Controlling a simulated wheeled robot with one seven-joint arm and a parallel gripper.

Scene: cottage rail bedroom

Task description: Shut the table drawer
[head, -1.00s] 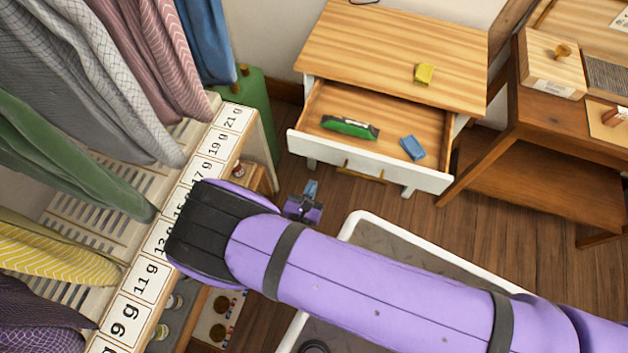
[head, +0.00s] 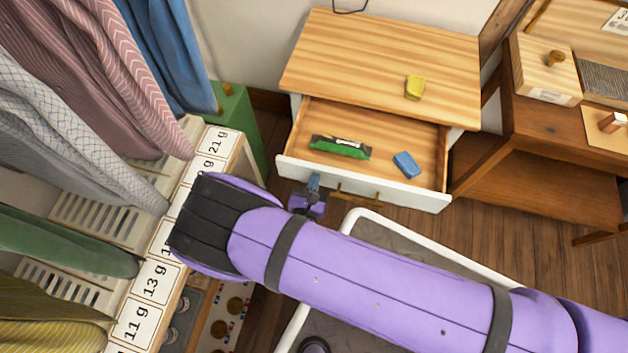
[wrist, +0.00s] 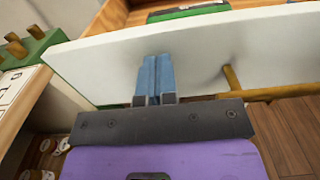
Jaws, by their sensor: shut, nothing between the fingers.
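The table (head: 380,65) has a striped wooden top, and its drawer is pulled open toward me. The drawer's white front panel (head: 405,189) carries a brass bar handle (head: 355,195). Inside the drawer lie a green item (head: 340,148) and a blue block (head: 407,165). My gripper (head: 313,182) is at the left part of the drawer front, left of the handle. In the wrist view my gripper's blue fingers (wrist: 155,78) are together and empty, pointing at the white panel (wrist: 195,55). I cannot tell whether the fingertips touch it. The handle (wrist: 231,78) is to their right.
A yellow block (head: 415,88) sits on the tabletop. A rack of hanging clothes with a numbered ledge (head: 155,280) stands close on the left, with a green box (head: 240,125) behind. A brown wooden desk (head: 550,130) stands right. Wood floor shows below the drawer.

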